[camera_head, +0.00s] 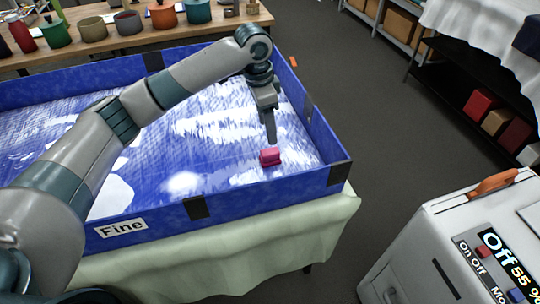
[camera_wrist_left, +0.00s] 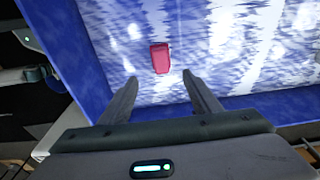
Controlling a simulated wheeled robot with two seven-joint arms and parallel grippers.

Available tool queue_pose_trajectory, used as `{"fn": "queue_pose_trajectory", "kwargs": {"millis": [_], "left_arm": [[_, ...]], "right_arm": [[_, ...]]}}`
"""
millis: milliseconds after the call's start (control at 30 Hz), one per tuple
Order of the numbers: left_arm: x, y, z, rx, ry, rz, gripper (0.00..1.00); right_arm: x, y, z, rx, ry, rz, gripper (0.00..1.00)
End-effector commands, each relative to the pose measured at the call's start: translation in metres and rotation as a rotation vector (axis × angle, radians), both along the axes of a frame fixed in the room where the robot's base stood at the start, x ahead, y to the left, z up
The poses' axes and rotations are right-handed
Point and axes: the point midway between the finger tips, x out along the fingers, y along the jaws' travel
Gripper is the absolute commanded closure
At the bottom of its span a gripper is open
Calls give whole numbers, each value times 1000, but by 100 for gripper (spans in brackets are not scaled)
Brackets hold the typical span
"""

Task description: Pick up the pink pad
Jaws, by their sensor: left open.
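The pink pad (camera_head: 270,157) is a small block lying on the shiny blue and white film inside a blue walled tray (camera_head: 250,190), near its front right corner. It also shows in the left wrist view (camera_wrist_left: 160,58), ahead of my fingertips. My left gripper (camera_head: 271,140) points down just above and behind the pad in the head view. In the left wrist view, its two fingers (camera_wrist_left: 162,82) are apart with nothing between them. Whether the fingertips touch the film cannot be told. My right gripper is not in view.
The tray's walls rise around the pad, with the right wall (camera_head: 322,130) close by. The tray stands on a cloth-covered table (camera_head: 270,222). A wooden table with several pots (camera_head: 128,22) is behind. A white machine (camera_head: 430,250) stands at the front right, with bare floor between.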

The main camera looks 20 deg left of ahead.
Motion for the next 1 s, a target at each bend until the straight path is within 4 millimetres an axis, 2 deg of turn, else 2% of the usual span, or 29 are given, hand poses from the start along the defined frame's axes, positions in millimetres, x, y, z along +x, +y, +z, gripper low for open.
{"fn": "queue_pose_trajectory", "kwargs": {"millis": [133,333,500,833,1000], "left_arm": [[1,-3,-27,1,3,-1,43],[3,-5,-54,0,1,0,43],[4,-6,-61,0,-1,-1,43],[4,-6,-62,1,-1,-1,43],[5,-5,-74,1,0,-1,43]], "right_arm": [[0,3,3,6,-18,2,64],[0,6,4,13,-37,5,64],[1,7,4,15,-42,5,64],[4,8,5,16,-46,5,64],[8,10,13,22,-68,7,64]]}}
